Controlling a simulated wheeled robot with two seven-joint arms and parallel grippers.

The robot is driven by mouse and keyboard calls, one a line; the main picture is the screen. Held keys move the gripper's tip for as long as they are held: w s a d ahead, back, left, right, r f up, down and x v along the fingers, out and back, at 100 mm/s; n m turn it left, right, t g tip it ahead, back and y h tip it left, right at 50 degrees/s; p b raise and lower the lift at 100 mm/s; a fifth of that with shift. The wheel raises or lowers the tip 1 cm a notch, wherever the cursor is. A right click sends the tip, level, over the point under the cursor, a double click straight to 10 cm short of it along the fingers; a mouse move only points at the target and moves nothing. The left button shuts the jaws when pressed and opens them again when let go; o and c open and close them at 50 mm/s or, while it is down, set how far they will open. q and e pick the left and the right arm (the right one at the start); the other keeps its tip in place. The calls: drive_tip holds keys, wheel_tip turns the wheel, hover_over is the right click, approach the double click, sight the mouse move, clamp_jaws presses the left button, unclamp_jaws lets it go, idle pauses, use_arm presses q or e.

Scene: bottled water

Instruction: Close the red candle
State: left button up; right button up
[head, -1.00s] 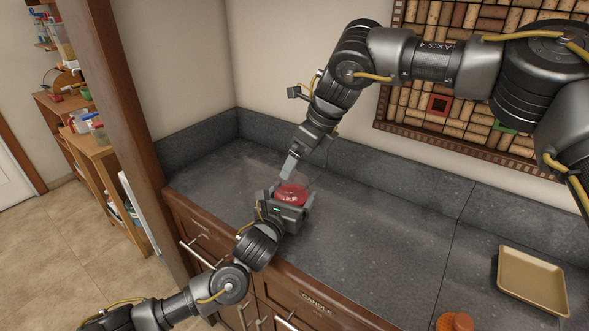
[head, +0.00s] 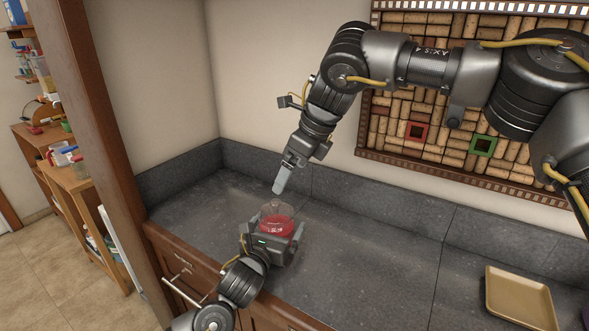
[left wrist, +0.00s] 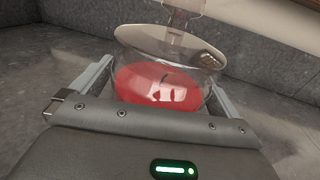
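The red candle (head: 276,226) is a clear glass jar with red wax, standing on the dark counter near its front edge. It also shows in the left wrist view (left wrist: 158,84), with a dark wick. A clear glass lid (left wrist: 165,45) shows over its mouth; I cannot tell whether it is fully seated. My left gripper (head: 272,236) has its fingers on both sides of the jar, seemingly closed on it. My right gripper (head: 279,186) points down just above the lid. Its fingers are seen edge-on, so their opening is unclear.
A tan tray (head: 520,299) lies on the counter at the right. The counter (head: 370,255) between candle and tray is clear. A stone backsplash (head: 380,203) runs behind it, and a wooden post (head: 100,120) stands at the left.

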use_arm(q)
drive_tip(key=b+v, duration=0.1)
drive_tip(key=v, duration=1)
drive_tip(key=shift+d, duration=0.1)
